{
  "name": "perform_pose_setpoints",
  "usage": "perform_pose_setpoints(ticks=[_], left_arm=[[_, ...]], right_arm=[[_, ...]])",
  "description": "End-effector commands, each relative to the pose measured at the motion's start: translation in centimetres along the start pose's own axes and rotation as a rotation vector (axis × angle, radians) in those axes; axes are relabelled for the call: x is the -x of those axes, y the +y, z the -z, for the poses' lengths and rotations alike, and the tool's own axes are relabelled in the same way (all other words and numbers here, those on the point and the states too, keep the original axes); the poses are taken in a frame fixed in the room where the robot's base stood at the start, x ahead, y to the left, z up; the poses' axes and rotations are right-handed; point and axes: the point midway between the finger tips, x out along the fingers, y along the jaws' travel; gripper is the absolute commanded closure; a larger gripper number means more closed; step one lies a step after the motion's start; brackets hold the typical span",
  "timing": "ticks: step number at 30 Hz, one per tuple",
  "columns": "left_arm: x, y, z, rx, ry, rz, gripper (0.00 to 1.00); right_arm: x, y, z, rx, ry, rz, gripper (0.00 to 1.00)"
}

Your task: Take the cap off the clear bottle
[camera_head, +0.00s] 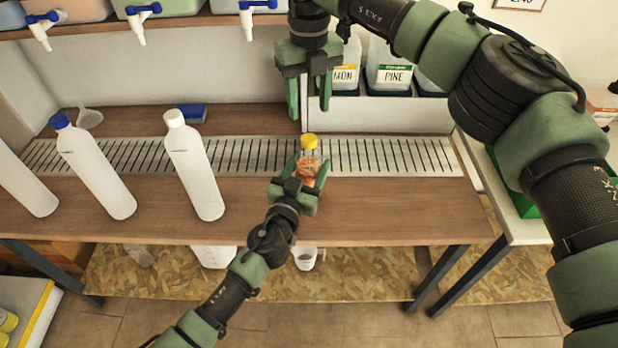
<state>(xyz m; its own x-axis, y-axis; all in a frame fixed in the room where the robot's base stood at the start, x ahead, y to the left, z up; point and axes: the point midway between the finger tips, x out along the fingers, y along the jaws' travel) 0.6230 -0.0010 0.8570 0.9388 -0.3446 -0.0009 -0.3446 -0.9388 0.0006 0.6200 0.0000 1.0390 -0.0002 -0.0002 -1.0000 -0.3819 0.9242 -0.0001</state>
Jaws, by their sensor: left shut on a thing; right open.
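The clear bottle (307,170), showing orange-brown inside, stands near the drain grate with a yellow cap (309,141) on its top. My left gripper (306,178) is shut on the bottle's body from the front; the gripper hides the bottle's lower part. My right gripper (309,108) is open and points down above the cap. A small gap shows between its fingertips and the cap, and nothing is between the fingers.
White bottles with a blue cap (95,170) and a white cap (195,168) stand on the wooden counter (380,215) to the left. Drums with blue taps (143,10) sit on a shelf above. Labelled containers (388,68) stand behind. The counter's right part is clear.

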Motion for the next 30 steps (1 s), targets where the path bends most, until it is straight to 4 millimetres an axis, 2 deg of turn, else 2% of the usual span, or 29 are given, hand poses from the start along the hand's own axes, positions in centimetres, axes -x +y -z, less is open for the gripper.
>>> perform_pose_setpoints(ticks=[5,8,24,30], left_arm=[[0.0,-0.01,0.07,-0.001,0.001,0.0,1.0],[-0.01,-0.01,0.08,-0.001,0.001,0.0,1.0],[-0.02,-0.03,0.12,-0.001,0.002,0.0,1.0],[-0.03,-0.03,0.13,-0.001,0.002,0.0,1.0]], right_arm=[[0.0,0.0,0.0,-0.097,0.0,0.0,0.51],[0.01,0.0,0.01,-0.259,0.0,0.0,0.51],[0.03,0.02,0.03,-1.549,0.0,-0.001,0.51],[0.02,0.02,0.04,-1.854,0.0,-0.001,0.51]])
